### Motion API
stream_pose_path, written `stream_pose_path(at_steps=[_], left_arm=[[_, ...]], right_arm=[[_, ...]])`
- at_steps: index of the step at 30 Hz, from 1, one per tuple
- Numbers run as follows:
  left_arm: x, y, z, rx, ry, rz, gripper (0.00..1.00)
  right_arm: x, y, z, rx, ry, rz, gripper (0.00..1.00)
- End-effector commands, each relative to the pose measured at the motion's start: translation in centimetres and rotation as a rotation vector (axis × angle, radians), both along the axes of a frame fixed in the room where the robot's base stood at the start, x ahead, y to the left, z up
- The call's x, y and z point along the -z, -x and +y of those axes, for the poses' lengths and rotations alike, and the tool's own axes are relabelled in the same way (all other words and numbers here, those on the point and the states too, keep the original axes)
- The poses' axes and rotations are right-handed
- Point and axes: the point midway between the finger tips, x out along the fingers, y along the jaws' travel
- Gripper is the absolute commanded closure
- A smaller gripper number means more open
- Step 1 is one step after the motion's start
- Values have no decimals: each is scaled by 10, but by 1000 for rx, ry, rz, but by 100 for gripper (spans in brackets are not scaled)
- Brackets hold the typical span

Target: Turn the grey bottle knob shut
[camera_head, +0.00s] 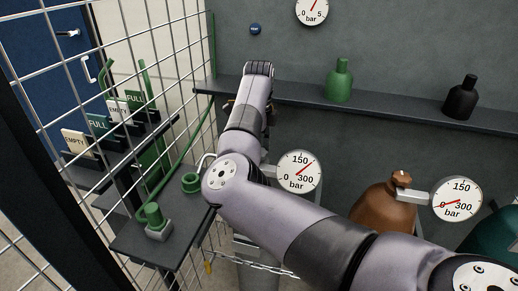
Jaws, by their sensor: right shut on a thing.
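The grey bottle (256,272) stands low in the middle, behind a chain. My right arm covers most of its top, and its knob is hidden. Its pressure gauge (299,171) shows to the right of my arm, with the red needle pointing up and right. My right arm comes in from the lower right, bends at the middle and reaches back. My right gripper (262,146) is mostly hidden behind my own arm at the bottle's top. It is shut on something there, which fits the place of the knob. My left gripper is not in view.
A brown bottle (384,212) with its own gauge (458,199) stands to the right. A shelf (390,120) holds a green bottle (339,82) and a black bottle (461,98). A wire fence and a dark side shelf (126,238) with green fittings bound the left.

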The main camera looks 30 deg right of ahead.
Motion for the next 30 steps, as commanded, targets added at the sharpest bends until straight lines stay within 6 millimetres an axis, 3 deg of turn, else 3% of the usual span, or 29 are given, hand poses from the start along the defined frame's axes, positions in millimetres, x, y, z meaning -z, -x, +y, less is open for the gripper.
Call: stream_pose_path(at_steps=[8,30], left_arm=[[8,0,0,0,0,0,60],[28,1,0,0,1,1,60]], right_arm=[[0,-1,0,168,0,-3,87],[0,-1,0,866,0,-3,87]])
